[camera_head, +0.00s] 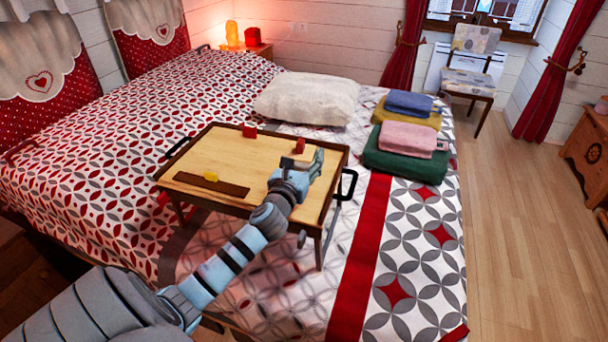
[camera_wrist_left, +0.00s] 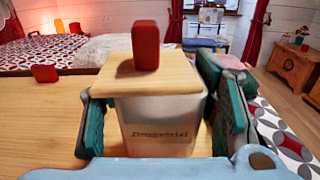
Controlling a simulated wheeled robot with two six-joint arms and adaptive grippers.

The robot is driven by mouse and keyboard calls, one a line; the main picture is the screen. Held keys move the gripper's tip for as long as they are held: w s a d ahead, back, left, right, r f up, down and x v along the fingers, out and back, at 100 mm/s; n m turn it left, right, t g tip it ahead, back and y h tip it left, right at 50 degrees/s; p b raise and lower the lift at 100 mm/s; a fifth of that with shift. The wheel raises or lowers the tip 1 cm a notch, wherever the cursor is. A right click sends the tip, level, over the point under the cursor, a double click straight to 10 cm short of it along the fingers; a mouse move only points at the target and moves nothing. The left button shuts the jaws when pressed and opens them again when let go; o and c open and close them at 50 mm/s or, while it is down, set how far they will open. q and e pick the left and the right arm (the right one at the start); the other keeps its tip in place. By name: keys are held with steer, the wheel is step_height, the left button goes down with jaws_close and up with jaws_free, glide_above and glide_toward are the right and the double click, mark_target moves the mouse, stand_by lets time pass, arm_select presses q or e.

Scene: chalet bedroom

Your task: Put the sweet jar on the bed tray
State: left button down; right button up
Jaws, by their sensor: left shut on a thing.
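The sweet jar (camera_wrist_left: 160,122) is a pale, squarish jar with dark lettering, a light wooden lid (camera_wrist_left: 150,78) and a red knob (camera_wrist_left: 147,45). In the head view its red knob (camera_head: 300,146) shows just behind my left gripper (camera_head: 306,170), which hides most of the jar. My left gripper is shut on the jar, with one teal finger on each side of it in the wrist view. The bed tray (camera_head: 225,152) stands on the bed, with dark edges and handles. The jar is at the tray's right end; I cannot tell whether its base touches the tray. My right gripper is not in view.
A small red object (camera_head: 249,131) is at the tray's back edge. A yellow piece (camera_head: 211,176) sits by a dark brown strip (camera_head: 203,185) on the tray. A white pillow (camera_head: 308,98) and folded towels (camera_head: 405,165) lie behind and right. The tray's middle is bare.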

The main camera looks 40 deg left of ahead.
arm_select(q)
step_height(320, 180, down, 3)
steer(key=shift+f+b, duration=0.1)
steer(key=shift+b, duration=0.7)
steer(key=c, duration=1.1)
jaws_free()
steer(key=o, duration=0.5)
steer(key=shift+s, duration=0.1)
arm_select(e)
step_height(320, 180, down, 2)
arm_select(q)
steer(key=shift+r, duration=0.25)
steer(key=p+v, duration=0.1)
steer(key=v, duration=1.1)
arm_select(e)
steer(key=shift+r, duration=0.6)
